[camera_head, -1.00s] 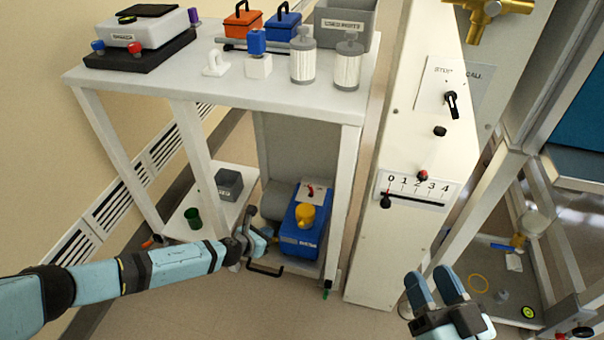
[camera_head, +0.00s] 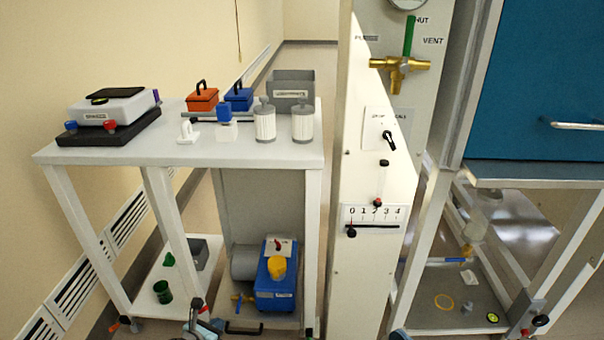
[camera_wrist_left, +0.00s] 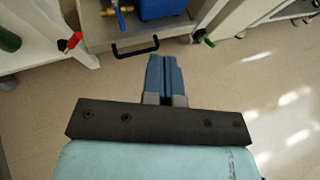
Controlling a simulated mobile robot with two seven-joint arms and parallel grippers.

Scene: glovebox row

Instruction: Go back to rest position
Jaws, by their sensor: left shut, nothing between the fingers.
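My left gripper (camera_head: 207,326) is at the bottom edge of the head view, partly cut off, in front of the cart's lower shelf. In the left wrist view its two blue fingers (camera_wrist_left: 164,62) are together, with nothing between them. They point toward the cart's black handle (camera_wrist_left: 135,49) and are over bare floor in that picture. The blue pump (camera_head: 275,288) with a yellow cap sits on the lower shelf, apart from the fingers; its base also shows in the left wrist view (camera_wrist_left: 160,8). My right gripper cannot be made out in the head view.
The white cart (camera_head: 150,148) carries a scale, filters, toolboxes and a grey bin on top. A white valve panel (camera_head: 360,270) stands to its right. Further right is a frame with a blue door (camera_head: 540,100). Floor is clear before the cart in the wrist view.

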